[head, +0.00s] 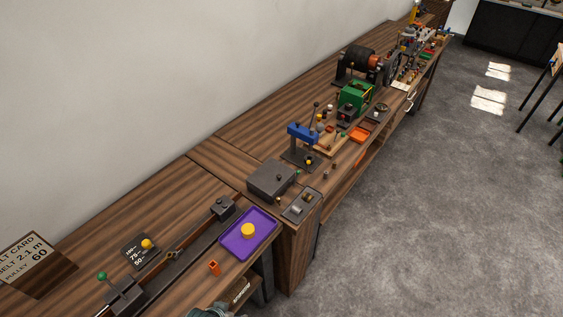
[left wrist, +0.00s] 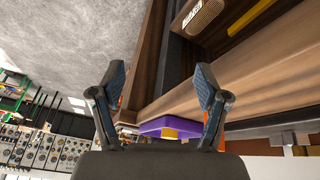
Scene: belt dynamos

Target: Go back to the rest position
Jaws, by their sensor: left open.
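My left gripper (left wrist: 160,95) is open and empty in the left wrist view, its two fingers spread apart. Past the fingers are the bench's wooden front edge (left wrist: 240,85) and the purple tray (left wrist: 172,128). In the head view, a dark piece of my own arm or gripper shows at the bottom edge, below the orange block; its fingers cannot be made out there. My right gripper is in neither view.
A long wooden bench (head: 195,180) runs along the wall. The purple tray (head: 235,246) holds a yellow round piece (head: 248,231). An orange block (head: 214,268) stands near the front edge. Several machines and tools stand farther along. The grey floor (head: 430,220) to the right is clear.

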